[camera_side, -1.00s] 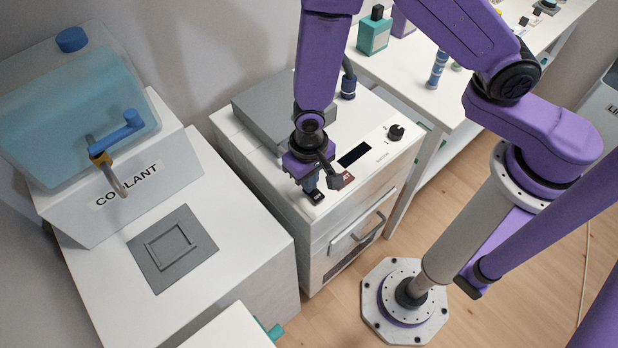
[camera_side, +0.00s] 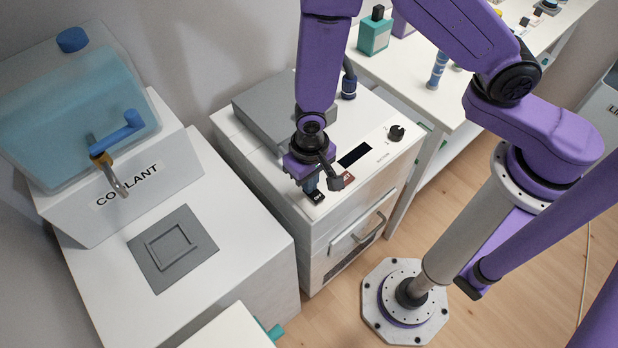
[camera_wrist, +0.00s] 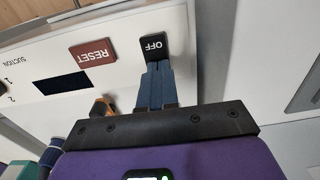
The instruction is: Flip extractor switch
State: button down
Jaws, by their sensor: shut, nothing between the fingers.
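The extractor is a white cabinet (camera_side: 258,162) with a grey block on top, at the middle of the side view. Its black switch (camera_side: 315,196) sits at the front left of the top panel. In the wrist view the switch (camera_wrist: 153,44) reads OFF, upside down. My gripper (camera_side: 309,186) points down at the switch from above. In the wrist view its blue fingers (camera_wrist: 155,68) are shut with nothing between them. Their tips overlap the switch's near edge and appear to touch it or lie very close; I cannot tell which.
Beside the switch are a red RESET button (camera_wrist: 93,53), a dark display (camera_wrist: 60,88) and a black knob (camera_side: 396,132). A hose (camera_side: 348,82) rises behind. A drawer handle (camera_side: 370,228) juts from the front. The coolant unit (camera_side: 90,205) stands left, a bench (camera_side: 415,95) right.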

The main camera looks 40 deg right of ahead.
aim_at(315, 193)
jog(key=shift+s, duration=0.8)
jog(key=shift+w+r, duration=0.1)
jog(key=shift+r, duration=0.15)
notch_tip(315, 193, up, 14)
jog(key=shift+f, duration=0.2)
jog(key=shift+r, duration=0.1)
